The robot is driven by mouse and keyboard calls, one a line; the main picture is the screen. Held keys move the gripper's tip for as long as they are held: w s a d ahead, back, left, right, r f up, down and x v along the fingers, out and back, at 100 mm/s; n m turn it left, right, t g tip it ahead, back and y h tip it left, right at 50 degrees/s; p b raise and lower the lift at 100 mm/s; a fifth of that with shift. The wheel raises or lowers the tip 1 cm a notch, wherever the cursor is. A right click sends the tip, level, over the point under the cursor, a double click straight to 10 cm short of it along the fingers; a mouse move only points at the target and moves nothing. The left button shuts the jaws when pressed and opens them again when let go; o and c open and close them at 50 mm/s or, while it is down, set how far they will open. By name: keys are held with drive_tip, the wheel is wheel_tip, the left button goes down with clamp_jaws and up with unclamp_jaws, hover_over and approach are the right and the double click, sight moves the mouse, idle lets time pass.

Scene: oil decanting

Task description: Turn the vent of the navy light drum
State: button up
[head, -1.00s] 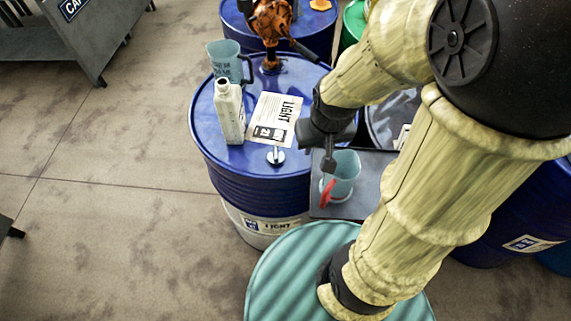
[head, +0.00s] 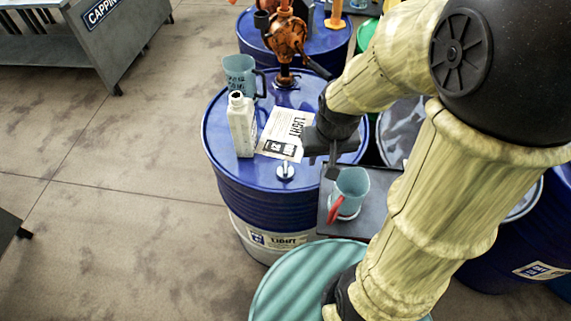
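The navy light drum (head: 262,200) stands upright at the centre, with a "LIGHT" sheet (head: 283,133) on its lid and a "LIGHT" label low on its side. A small silver cap-like fitting, which looks like the vent (head: 285,172), stands near the lid's front edge. My gripper (head: 324,160) is above the lid's right edge, to the right of the vent and apart from it. Its dark fingers point downward, seen from behind and above, so whether they are open is unclear. Nothing is visibly held.
A pale bottle (head: 242,127), a blue-grey jug (head: 240,76) and an orange pump (head: 288,40) stand on the lid. Right of the drum, a jug with a red spout (head: 350,190) sits on a grey stand. A teal drum (head: 300,285) is in front.

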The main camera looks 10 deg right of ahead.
drive_tip(key=r+m+g, duration=0.1)
drive_tip(key=g, duration=0.1)
hover_over(285, 166)
drive_tip(key=shift+w+r, duration=0.15)
drive_tip(key=shift+r, duration=0.05)
wheel_tip(285, 166, down, 18)
drive_tip(key=shift+r+p, duration=0.25)
drive_tip(key=shift+p, duration=0.1)
clamp_jaws()
